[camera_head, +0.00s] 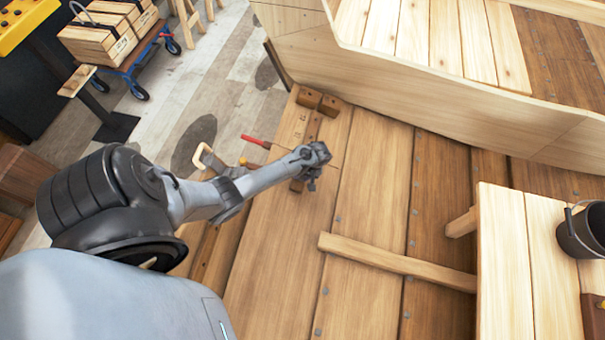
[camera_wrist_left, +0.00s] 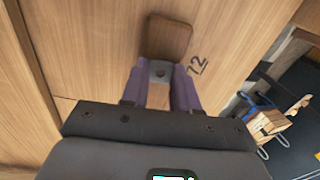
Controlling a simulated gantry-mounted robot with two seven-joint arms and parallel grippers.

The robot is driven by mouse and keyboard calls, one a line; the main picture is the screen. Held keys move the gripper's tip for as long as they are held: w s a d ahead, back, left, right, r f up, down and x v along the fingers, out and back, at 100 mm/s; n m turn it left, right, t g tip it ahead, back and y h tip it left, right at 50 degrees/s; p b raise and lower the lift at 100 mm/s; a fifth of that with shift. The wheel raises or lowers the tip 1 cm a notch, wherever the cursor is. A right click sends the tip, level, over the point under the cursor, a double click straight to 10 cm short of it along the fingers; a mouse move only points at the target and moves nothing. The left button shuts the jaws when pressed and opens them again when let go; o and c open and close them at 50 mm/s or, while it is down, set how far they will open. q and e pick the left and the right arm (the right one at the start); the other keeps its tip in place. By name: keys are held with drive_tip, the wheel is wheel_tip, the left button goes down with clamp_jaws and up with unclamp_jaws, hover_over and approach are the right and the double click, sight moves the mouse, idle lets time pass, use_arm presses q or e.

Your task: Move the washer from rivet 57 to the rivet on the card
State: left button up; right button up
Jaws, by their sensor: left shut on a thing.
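My left gripper (camera_head: 312,180) is over the hull planks in the head view. Rows of small grey rivets run along the planks (camera_head: 290,270) in the head view. I cannot make out rivet 57 or the card. My right gripper is not in view.
Brown blocks (camera_head: 308,97) sit on the planks past the gripper. A red-handled tool (camera_head: 256,142) and a yellow clamp (camera_head: 204,158) lie near the hull edge. A wooden batten (camera_head: 395,263) crosses the planks. A bench (camera_head: 530,270) with a dark bucket (camera_head: 583,231) stands at right.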

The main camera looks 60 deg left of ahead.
use_arm(q)
drive_tip(key=shift+s+a+f, duration=0.1)
drive_tip(key=shift+f, duration=0.25)
drive_tip(key=shift+c, duration=0.4)
drive_tip(key=o, duration=1.1)
drive_tip(key=shift+r+p, duration=0.4)
drive_tip(key=shift+r, duration=0.15)
drive_tip(key=p+v, duration=0.6)
drive_tip(key=v, duration=0.1)
